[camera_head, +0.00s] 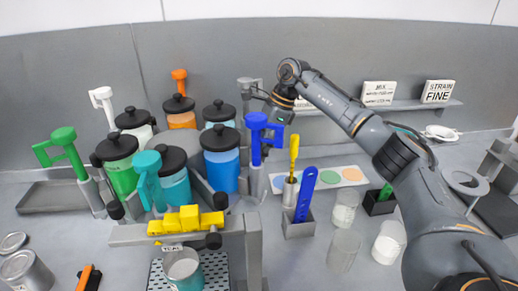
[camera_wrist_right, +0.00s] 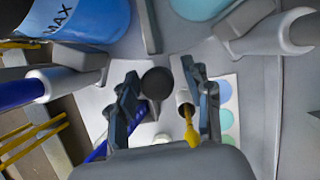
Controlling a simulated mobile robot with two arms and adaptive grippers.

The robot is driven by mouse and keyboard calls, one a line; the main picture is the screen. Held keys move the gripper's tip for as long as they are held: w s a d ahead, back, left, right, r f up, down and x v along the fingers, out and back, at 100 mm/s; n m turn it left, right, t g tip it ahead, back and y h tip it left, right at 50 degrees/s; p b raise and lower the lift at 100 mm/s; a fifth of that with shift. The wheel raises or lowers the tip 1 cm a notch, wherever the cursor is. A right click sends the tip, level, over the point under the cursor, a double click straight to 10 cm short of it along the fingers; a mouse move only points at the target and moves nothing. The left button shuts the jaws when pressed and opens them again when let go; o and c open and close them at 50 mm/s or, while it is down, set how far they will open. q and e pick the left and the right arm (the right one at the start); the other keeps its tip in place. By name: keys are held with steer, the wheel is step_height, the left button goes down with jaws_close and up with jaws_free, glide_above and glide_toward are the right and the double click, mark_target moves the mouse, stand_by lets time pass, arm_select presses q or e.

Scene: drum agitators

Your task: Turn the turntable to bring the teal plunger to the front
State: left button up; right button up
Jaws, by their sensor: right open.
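The turntable (camera_head: 240,204) carries several lidded canisters, each with a coloured plunger. The blue plunger (camera_head: 256,135) is on the right side, by the blue canister (camera_head: 222,172). My right gripper (camera_wrist_right: 165,85) reaches down behind the blue plunger at the turntable's right rear. Its fingers are open around a black knob (camera_wrist_right: 157,82), with space visible beside it. In the head view its fingertips are hidden. My left gripper is out of view.
A cup with a yellow brush (camera_head: 293,165) and a holder with a blue tool (camera_head: 304,200) stand right of the turntable. A can (camera_head: 183,268) sits on the front drip grate (camera_head: 217,266).

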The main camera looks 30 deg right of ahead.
steer(key=v, duration=1.1)
steer(key=shift+r, duration=0.15)
